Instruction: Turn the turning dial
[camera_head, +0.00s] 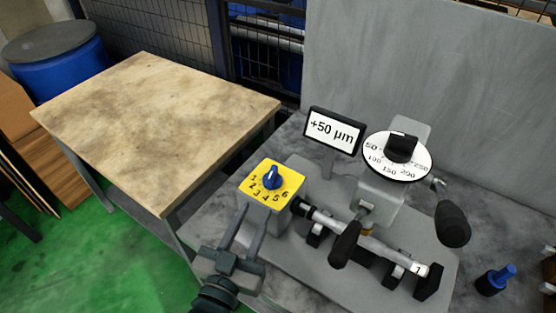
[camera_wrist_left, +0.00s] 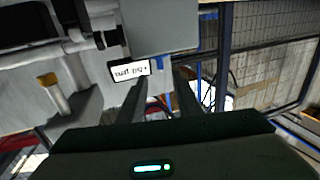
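A yellow dial plate (camera_head: 262,194) numbered 1 to 6 carries a blue knob (camera_head: 273,178) on a grey block. A white round dial (camera_head: 384,168) with a black knob (camera_head: 402,148) is marked 50 to 250. A sign (camera_head: 334,132) beside it reads +50 µm; the sign also shows upside down in the left wrist view (camera_wrist_left: 129,73). My left gripper (camera_head: 254,212) is open, its fingers apart just in front of the yellow plate. I cannot tell if they touch the block. Its two fingers also show in the left wrist view (camera_wrist_left: 160,88). My right gripper is not in view.
The grinder has a horizontal shaft (camera_head: 330,222) and black handles (camera_head: 453,224) right of the yellow plate. A grey panel (camera_head: 430,80) stands behind. A bare wooden table (camera_head: 150,120) is at left, with a blue barrel (camera_head: 70,72) beyond. A blue-topped black piece (camera_head: 496,280) stands at right.

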